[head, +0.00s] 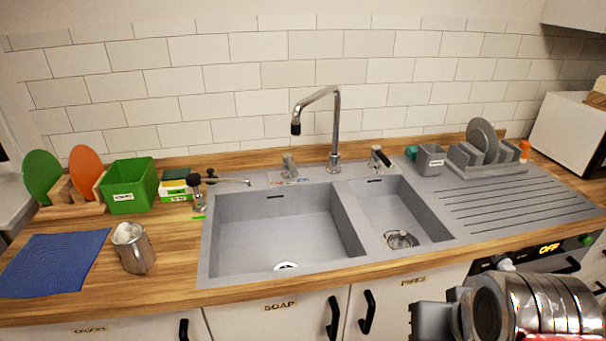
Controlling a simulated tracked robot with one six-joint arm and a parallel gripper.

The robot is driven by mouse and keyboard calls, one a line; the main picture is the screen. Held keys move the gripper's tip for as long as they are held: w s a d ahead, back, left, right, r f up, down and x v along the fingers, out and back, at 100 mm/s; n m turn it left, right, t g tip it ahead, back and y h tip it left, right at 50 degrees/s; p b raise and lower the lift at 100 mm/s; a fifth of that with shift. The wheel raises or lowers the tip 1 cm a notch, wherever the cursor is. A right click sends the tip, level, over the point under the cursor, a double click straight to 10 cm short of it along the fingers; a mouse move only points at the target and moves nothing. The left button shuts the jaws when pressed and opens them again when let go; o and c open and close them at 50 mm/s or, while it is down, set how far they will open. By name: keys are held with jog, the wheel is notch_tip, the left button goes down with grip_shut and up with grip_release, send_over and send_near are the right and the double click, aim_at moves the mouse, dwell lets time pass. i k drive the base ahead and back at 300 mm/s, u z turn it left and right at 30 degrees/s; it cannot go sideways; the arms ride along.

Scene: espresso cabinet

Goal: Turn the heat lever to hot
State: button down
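A short metal lever (288,165) stands on the sink's back ledge, left of the tall tap (334,130). A small label with red and blue marks (286,181) lies at its foot, so it looks like the heat lever. Its exact setting is too small to tell. A second lever with a black handle (380,158) stands right of the tap. My arm shows at the bottom right, with a grey part that may be my gripper (438,320). It is in front of the counter, well away from the levers, and its fingers cannot be made out.
The double-basin sink (212,250) looks empty. A metal jug (133,248), blue cloth (55,263), green box (130,188) and plate rack (60,207) are at the left. A grey dish rack (470,160) stands at the right. The counter's front edge is clear.

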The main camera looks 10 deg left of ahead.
aim_at(287, 157)
jog(key=z, duration=0.05)
jog(key=k, duration=0.4)
jog(key=u, duration=1.2)
jog(key=i, duration=1.05)
